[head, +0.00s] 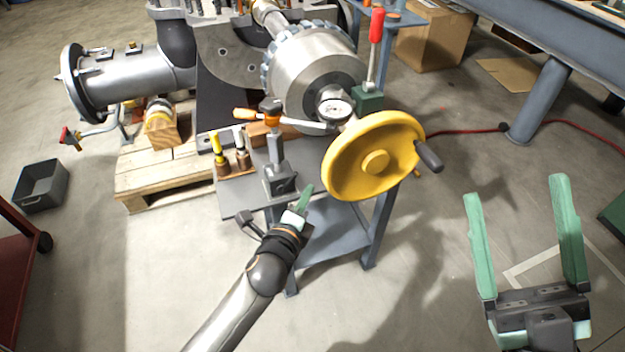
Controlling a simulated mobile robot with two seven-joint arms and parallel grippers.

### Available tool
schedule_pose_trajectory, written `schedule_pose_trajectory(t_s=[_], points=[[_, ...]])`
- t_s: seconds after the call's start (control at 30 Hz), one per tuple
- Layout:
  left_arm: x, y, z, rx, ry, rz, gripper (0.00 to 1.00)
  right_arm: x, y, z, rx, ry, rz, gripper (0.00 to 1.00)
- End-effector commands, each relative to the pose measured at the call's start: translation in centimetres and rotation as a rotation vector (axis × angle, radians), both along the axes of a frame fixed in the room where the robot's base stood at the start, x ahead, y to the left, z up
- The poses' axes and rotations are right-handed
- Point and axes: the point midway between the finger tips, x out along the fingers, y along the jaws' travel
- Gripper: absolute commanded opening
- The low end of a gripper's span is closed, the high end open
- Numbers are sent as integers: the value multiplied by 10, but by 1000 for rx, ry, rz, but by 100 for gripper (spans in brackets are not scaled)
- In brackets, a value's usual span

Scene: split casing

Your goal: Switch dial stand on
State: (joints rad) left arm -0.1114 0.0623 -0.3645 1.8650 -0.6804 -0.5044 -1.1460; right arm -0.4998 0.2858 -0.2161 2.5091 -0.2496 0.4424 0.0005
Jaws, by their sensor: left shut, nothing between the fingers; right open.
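The dial stand (276,150) stands upright on the grey bench top (235,200), with a dark square base (281,184), an orange-and-black knob and a side arm. The arm leads to a round white dial gauge (335,108) in front of the large metal cylinder. My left gripper (303,198) is shut and empty, with its green fingers just to the lower right of the base. I cannot tell whether they touch it. The switch on the base is too small to make out. My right gripper (518,190) is open and empty over the floor at the right.
A yellow handwheel (374,156) with a dark handle stands just right of the stand. A red-handled lever (375,45) rises behind it. A small wooden block with yellow and copper pieces (235,167) sits left of the stand. The floor at the right is mostly clear.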

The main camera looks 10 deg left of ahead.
Motion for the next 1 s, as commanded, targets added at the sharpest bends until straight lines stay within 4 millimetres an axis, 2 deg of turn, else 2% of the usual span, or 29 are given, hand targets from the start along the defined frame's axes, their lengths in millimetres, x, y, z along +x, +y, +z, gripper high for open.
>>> schedule_pose_trajectory(t_s=[0.03,0.13,0.2,0.3,0.5,0.8,1.0], points=[[-12,0,5,1,2,-2,0,-1,-1,8,1,-5,-3,80],[-27,0,10,0,2,0,0,6,-3,6,2,27,-20,80],[-34,0,12,-1,1,0,0,21,-7,-17,6,123,-47,80],[-41,0,14,0,0,0,0,28,-8,-26,5,171,-56,80],[-46,0,15,0,-1,0,0,32,-8,-32,5,202,-60,80],[-46,0,15,1,-1,0,0,32,-8,-31,5,198,-57,80],[-44,8,12,14,-2,12,0,30,-7,-33,6,189,-53,80]])
